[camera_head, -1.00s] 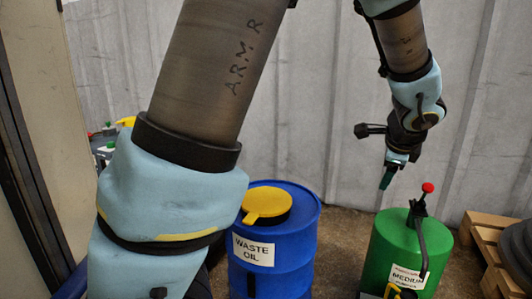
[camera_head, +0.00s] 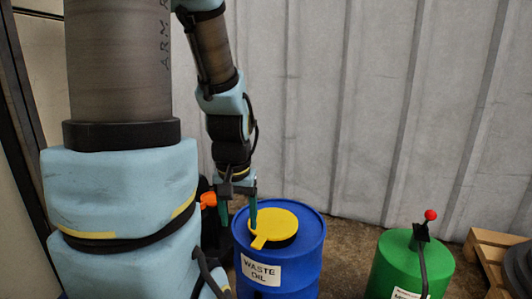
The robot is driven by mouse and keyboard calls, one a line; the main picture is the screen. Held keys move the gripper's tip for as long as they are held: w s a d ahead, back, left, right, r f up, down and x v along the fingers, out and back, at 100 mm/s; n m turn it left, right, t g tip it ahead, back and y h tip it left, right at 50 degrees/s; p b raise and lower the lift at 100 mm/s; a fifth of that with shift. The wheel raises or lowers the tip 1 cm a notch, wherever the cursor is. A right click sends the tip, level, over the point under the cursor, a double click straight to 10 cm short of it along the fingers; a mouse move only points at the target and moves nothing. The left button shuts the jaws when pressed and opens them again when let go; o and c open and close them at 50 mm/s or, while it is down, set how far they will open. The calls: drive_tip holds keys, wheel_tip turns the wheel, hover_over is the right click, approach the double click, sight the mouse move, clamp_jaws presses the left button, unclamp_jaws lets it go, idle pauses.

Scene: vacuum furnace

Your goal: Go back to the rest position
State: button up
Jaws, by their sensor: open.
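My gripper (camera_head: 238,215) hangs pointing down at the centre left, its two green fingers apart with nothing between them. The right finger overlaps the left edge of the yellow lid in the picture; I cannot tell whether it touches. My arm is bent, with its large lower links filling the left side and the forearm coming down from the top.
A blue waste oil drum (camera_head: 306,262) with a yellow lid (camera_head: 275,224) stands just right of my gripper. A green tank (camera_head: 398,268) with a red-knobbed lever (camera_head: 430,215) and a wooden pallet (camera_head: 490,250) are at the right. A grey corrugated wall (camera_head: 390,110) is behind.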

wheel_tip(320, 180, up, 38)
drive_tip(key=p, duration=3.8)
drive_tip(key=shift+s+a+n, duration=0.25)
drive_tip(key=shift+a+n, duration=0.05)
